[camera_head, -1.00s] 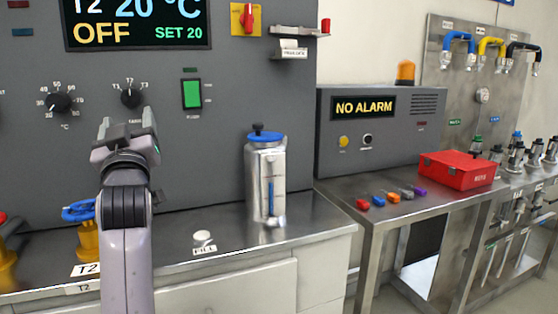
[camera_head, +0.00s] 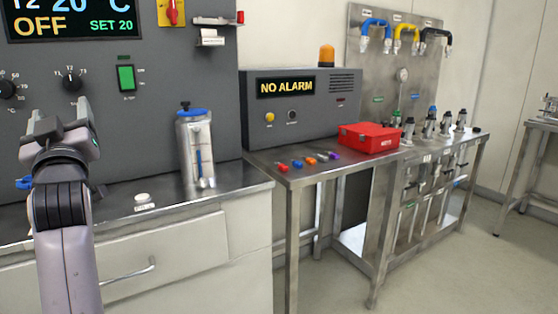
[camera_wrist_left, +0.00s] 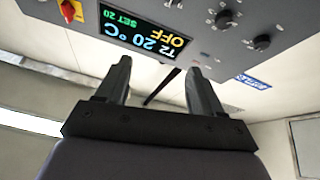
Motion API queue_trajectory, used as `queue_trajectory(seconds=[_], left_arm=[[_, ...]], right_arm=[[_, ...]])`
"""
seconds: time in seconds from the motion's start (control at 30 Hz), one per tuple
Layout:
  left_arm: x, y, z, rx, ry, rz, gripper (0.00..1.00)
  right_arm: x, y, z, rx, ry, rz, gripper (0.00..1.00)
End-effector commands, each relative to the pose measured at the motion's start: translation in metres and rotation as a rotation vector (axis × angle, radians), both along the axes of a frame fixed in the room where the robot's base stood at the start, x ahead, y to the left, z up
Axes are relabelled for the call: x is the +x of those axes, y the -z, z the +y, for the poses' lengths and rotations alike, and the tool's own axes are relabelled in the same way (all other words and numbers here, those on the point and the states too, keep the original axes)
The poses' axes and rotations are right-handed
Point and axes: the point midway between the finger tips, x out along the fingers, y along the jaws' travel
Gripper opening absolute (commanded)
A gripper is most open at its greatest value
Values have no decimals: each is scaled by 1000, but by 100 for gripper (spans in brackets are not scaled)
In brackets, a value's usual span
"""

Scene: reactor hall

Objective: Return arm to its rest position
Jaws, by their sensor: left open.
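My left arm rises from the bottom left of the head view, with my left gripper (camera_head: 57,122) raised in front of the grey control panel (camera_head: 150,60). In the left wrist view the two fingers of the gripper (camera_wrist_left: 160,85) stand apart with nothing between them. The display (camera_wrist_left: 143,32) reading "OFF" and "SET 20" shows beyond the fingertips, turned over in that view. My right gripper does not show.
A silver canister with a blue lid (camera_head: 196,150) stands on the steel counter right of my arm. A table holds the "NO ALARM" box (camera_head: 300,105), small coloured pieces and a red case (camera_head: 369,138).

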Motion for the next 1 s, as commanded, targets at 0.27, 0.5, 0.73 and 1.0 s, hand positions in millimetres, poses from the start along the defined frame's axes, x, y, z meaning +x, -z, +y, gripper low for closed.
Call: queue_trajectory(seconds=[0.27, 0.5, 0.73, 1.0], left_arm=[[14, 102, -29, 82, 109, 239, 67], [-9, 213, -62, 132, 250, 482, 67], [-72, 316, -97, 140, 409, 723, 67], [-187, 407, -136, 93, 596, 990, 67]], right_arm=[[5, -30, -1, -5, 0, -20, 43], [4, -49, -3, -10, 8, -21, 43], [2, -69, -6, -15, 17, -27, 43], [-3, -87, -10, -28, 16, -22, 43]])
